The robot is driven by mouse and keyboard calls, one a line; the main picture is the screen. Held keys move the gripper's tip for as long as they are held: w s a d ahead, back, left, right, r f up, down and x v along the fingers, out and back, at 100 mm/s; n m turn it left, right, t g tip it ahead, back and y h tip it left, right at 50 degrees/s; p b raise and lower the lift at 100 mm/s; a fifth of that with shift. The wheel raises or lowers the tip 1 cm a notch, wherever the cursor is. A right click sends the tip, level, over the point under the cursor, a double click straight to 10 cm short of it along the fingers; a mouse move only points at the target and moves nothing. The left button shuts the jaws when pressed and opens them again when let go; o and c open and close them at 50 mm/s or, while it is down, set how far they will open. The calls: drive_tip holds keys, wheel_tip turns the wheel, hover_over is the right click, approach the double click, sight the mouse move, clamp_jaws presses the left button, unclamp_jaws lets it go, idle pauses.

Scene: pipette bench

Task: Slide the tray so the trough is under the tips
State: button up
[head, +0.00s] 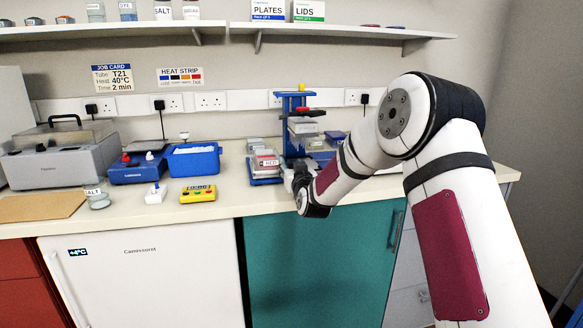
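A blue stand (288,135) rises at the back of the bench, holding a pale pipette head with dark parts (302,126). The tips are too small to make out. At its foot on the left is a low blue tray (262,182). A pale trough with a red-lettered label (266,161) sits on the tray. I cannot tell whether it lies under the tips. My gripper (299,180) is low at the front of the stand, just right of the tray. My wrist hides most of its fingers, so its opening and any contact with the tray are unclear.
A blue box with white contents (194,160), a yellow timer-like device (198,193) and a small white item (156,193) stand to the left. Small containers (318,144) and a blue item lie right of the stand. A shelf (340,32) runs above. The bench's front edge is close.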

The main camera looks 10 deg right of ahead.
clamp_jaws()
drive_tip(key=d+b, duration=0.3)
drive_tip(key=d, duration=1)
unclamp_jaws()
drive_tip(key=shift+d, duration=0.15)
drive_tip(key=shift+s, duration=0.1)
drive_tip(key=s, duration=1.1)
drive_tip(key=shift+s, duration=0.4)
